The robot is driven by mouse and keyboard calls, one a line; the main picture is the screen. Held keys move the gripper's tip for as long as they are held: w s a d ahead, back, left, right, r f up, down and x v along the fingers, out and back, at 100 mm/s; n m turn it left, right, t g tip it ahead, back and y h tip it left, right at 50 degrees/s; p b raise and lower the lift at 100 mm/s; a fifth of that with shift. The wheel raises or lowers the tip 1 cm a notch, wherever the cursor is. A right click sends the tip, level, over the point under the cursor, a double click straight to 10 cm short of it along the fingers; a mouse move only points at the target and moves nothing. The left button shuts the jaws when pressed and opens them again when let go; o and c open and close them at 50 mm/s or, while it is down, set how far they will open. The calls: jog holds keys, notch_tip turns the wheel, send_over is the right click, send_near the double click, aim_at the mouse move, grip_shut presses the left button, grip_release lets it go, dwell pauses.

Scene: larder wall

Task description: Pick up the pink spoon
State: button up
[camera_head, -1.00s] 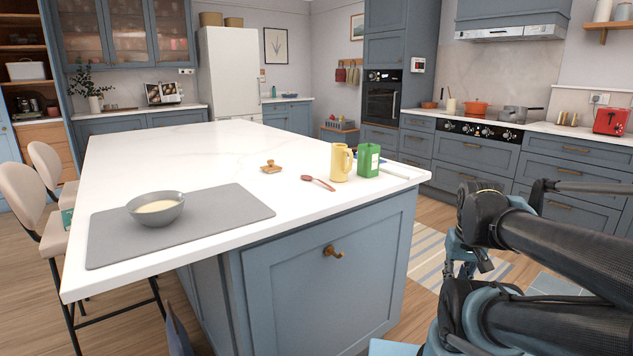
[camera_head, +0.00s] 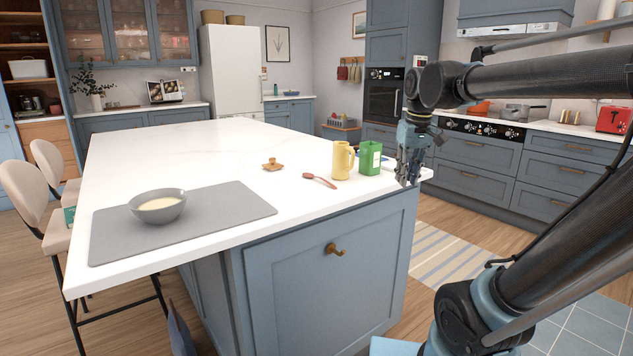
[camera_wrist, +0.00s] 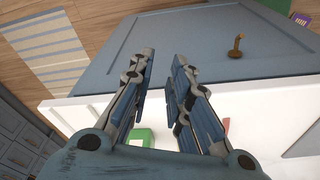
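A green container (camera_head: 370,158) stands right of the mug. My gripper (camera_head: 408,170) points down at the island's right end, right of the green container and apart from the spoon. In the wrist view its two fingers (camera_wrist: 164,56) are parted with nothing between them. The green container (camera_wrist: 140,137) shows partly there, behind the fingers. A small reddish bit by the right finger may be the spoon; I cannot tell.
A small wooden object (camera_head: 272,165) lies left of the spoon. A grey bowl (camera_head: 158,212) with pale contents sits on a grey mat (camera_head: 225,222) at the left. The island's far part is clear. A brass handle (camera_head: 334,249) juts from the island's front (camera_head: 300,285).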

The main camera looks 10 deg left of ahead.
jog(key=w+a+r+n, duration=0.25)
jog(key=a+r, duration=0.35)
jog(key=a, duration=0.6)
jog(key=w+a+r+n, duration=0.2)
jog(key=w+a+r, duration=0.3)
jog(key=a, duration=0.8)
send_over(320, 178)
jog(key=shift+g+y, duration=0.3)
notch_tip(320, 178, down, 10)
jog(key=shift+w+f, duration=0.1)
jog(key=shift+w, duration=0.05)
jog(key=shift+w+a+f, duration=0.1)
jog(key=shift+w+f, duration=0.1)
jog(key=shift+f, duration=1.1)
jog(key=shift+w+a+f, duration=0.1)
jog(key=shift+w+f, duration=0.1)
jog(key=shift+f, duration=1.1)
grip_shut()
